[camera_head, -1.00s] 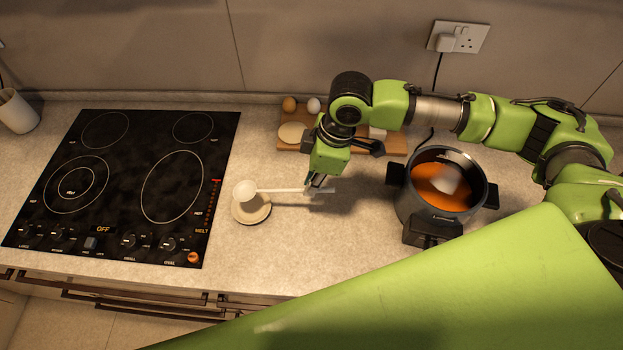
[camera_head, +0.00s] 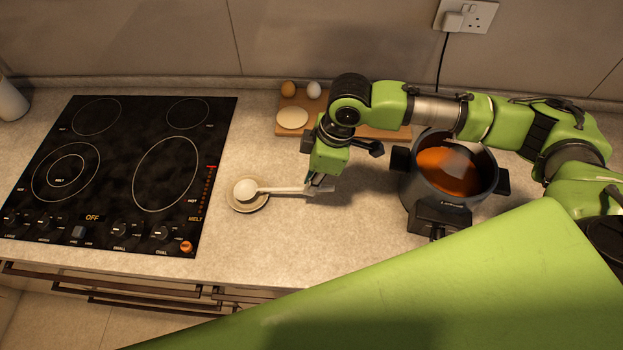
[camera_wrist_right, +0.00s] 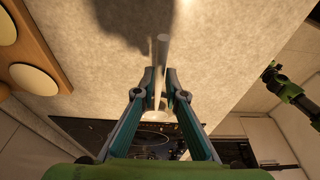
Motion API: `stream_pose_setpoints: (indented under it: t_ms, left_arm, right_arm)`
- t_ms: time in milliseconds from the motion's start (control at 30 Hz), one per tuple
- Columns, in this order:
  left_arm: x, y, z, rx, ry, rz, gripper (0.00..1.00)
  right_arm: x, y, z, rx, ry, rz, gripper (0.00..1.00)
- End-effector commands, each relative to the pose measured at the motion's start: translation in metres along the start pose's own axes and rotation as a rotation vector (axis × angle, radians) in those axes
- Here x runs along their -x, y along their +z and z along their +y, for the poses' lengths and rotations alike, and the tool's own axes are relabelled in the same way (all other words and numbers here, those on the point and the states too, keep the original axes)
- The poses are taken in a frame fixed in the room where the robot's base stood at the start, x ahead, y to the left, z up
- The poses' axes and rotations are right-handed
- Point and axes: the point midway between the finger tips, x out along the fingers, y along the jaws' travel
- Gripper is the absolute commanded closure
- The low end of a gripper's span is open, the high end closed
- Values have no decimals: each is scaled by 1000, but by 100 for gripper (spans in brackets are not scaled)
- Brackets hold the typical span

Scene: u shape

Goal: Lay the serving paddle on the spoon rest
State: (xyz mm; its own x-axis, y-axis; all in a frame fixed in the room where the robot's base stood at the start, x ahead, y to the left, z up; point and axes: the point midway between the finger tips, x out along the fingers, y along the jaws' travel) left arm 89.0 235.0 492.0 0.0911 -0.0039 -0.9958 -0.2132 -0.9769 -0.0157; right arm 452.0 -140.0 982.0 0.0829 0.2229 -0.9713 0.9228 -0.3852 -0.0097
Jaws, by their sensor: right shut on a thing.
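The serving paddle (camera_head: 275,190) is white, with a round head and a thin straight handle. My right gripper (camera_head: 318,186) is shut on its handle and holds it about level. The handle also shows between the fingers in the right wrist view (camera_wrist_right: 162,48). The paddle's head is over the spoon rest (camera_head: 248,208), a small round beige dish on the counter right of the hob. I cannot tell whether the head touches the dish. In the right wrist view, a green and black arm part at the right may be my left arm; its jaws are too small to read.
A black hob (camera_head: 122,170) lies to the left. A dark pot (camera_head: 449,180) with orange contents stands right of my right gripper. A wooden board (camera_head: 290,130) with eggs and a pale round piece lies behind. The counter in front of the paddle is clear.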

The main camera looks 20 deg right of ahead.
Motion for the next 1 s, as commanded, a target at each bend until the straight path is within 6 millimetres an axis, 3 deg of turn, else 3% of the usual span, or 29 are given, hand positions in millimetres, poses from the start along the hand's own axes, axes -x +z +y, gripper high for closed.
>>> stream_pose_setpoints:
  t_ms: [67, 100, 167, 200, 500, 633, 1000]
  left_arm:
    - [0, 0, 0, 0, 0, 1, 61]
    - [0, 0, 0, 0, 0, 1, 61]
    - [0, 0, 0, 0, 0, 1, 61]
    - [0, 0, 0, 0, 0, 1, 61]
    - [0, 0, -3, 0, -4, 1, 61]
    - [0, 0, -3, 1, -3, 0, 61]
    - [0, 0, -1, 0, -1, 0, 61]
  right_arm:
    - [0, 0, 0, 0, 0, 0, 100]
    - [0, 0, 0, 0, 0, 0, 86]
    - [0, 0, 0, 0, 0, 0, 71]
    - [0, 0, 0, 0, 0, 0, 69]
    - [1, 0, 0, 0, 0, 0, 69]
    - [10, 0, 1, 0, 3, 1, 69]
    - [84, 0, 2, 0, 5, 2, 69]
